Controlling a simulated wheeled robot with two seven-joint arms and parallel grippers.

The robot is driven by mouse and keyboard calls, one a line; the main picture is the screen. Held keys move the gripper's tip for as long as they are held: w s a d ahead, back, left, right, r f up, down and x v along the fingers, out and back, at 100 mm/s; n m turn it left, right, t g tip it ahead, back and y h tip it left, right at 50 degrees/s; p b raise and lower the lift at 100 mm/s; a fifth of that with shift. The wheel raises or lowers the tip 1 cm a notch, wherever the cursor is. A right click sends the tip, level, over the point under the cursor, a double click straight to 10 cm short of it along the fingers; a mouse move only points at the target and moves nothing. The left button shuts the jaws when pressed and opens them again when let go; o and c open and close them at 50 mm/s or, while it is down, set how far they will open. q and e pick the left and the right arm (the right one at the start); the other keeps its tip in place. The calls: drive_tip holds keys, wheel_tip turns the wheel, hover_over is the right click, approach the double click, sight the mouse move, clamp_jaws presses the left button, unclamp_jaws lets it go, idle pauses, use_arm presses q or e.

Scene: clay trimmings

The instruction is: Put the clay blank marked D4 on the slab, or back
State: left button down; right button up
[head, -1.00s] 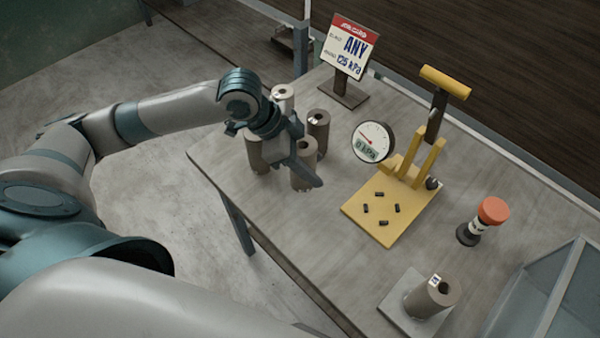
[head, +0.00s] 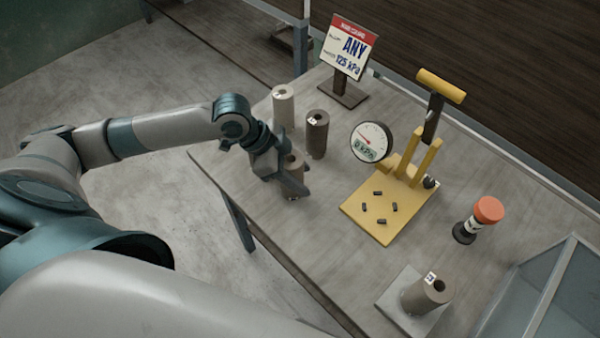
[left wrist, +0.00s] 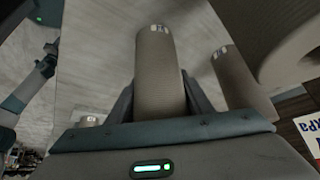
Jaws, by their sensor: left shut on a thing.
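My left gripper (head: 295,188) is shut on a brown-grey clay blank (head: 293,164), an upright cylinder partly hidden by the fingers. In the left wrist view the held clay blank (left wrist: 160,75) stands between both fingers, with a small pale label near its end. A pale clay blank (head: 283,108) and a darker one (head: 316,140) stand behind the gripper. Another clay blank (head: 418,298) stands on a light grey square slab (head: 388,300) at the lower right. The labels are too small to read, so I cannot tell which is D4.
A yellow press (head: 360,222) with a round gauge (head: 371,142) stands mid-table. A sign (head: 348,48) reading ANY, 125 kPa stands behind it. An orange-topped object (head: 488,210) and a glass-sided case (head: 545,290) are at the right. Bare table lies between gripper and slab.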

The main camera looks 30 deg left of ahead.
use_arm(q)
drive_tip(key=shift+f, duration=0.2)
use_arm(e)
drive_tip(key=shift+a, duration=0.15)
use_arm(q)
drive_tip(key=shift+f, duration=0.1)
use_arm(e)
drive_tip(key=shift+a, duration=0.15)
use_arm(q)
drive_tip(key=c, duration=0.9)
unclamp_jaws()
drive_tip(key=shift+f, duration=0.1)
drive_tip(key=shift+a+r, duration=0.15)
drive_tip(key=shift+r, duration=0.25)
drive_tip(key=b+v, duration=0.2)
drive_tip(key=v, duration=0.9)
drive_tip(key=shift+s+r, duration=0.2)
use_arm(e)
drive_tip(key=shift+f, duration=1.15)
